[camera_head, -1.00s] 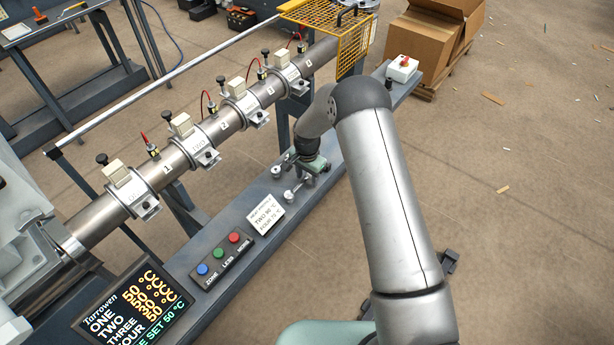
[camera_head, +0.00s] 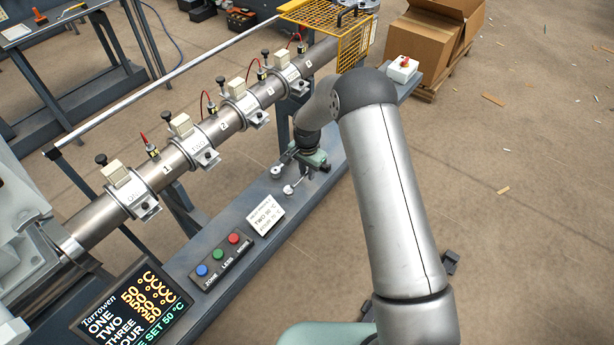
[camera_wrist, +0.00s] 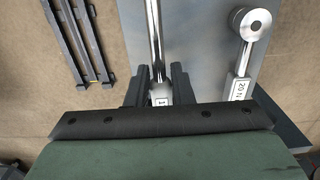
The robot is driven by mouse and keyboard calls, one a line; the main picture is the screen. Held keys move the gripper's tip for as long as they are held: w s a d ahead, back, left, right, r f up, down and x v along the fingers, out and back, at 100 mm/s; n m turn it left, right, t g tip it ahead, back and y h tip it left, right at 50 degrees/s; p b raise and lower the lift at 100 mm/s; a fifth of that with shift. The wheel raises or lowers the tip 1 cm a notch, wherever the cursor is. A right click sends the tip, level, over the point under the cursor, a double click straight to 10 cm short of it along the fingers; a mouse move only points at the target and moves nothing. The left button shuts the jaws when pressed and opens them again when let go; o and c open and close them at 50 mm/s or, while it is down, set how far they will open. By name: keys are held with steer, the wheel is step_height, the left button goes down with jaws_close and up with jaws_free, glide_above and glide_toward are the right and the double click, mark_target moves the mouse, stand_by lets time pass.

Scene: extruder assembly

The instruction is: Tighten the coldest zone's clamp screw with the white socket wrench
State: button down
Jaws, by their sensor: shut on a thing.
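My gripper (camera_wrist: 158,88) is shut on a metal socket wrench (camera_wrist: 157,40) with a white label, partly hidden between the fingers; only a "1" reads. A second socket wrench (camera_wrist: 242,60), labelled "20 N", lies to its right with its round head toward the top. In the head view my gripper (camera_head: 308,160) is low over the bench, and two round wrench heads (camera_head: 276,170) show beside it. I cannot tell which wrench is the white one. The barrel (camera_head: 175,160) carries several heater clamps, including ONE (camera_head: 136,197) and TWO (camera_head: 203,152). The zone display (camera_head: 135,305) is only partly legible.
A button box (camera_head: 222,260) with blue, green and red buttons and a setpoint card (camera_head: 263,216) sit on the bench rail. A yellow guard cage (camera_head: 350,45) covers the barrel's far end. A white switch box (camera_head: 402,69) stands at the rail's far right. The floor at right is mostly clear.

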steer(key=s+d+r+b, duration=0.2)
steer(key=s+d+r, duration=0.1)
steer(key=s+r, duration=0.7)
steer(key=s, duration=0.3)
steer(key=shift+s+b, duration=0.35)
steer(key=shift+b, duration=0.05)
steer(key=c, duration=2.2)
jaws_free()
steer(key=c, duration=1.9)
jaws_free()
steer(key=shift+c, duration=0.2)
jaws_close()
steer(key=shift+r, duration=0.1)
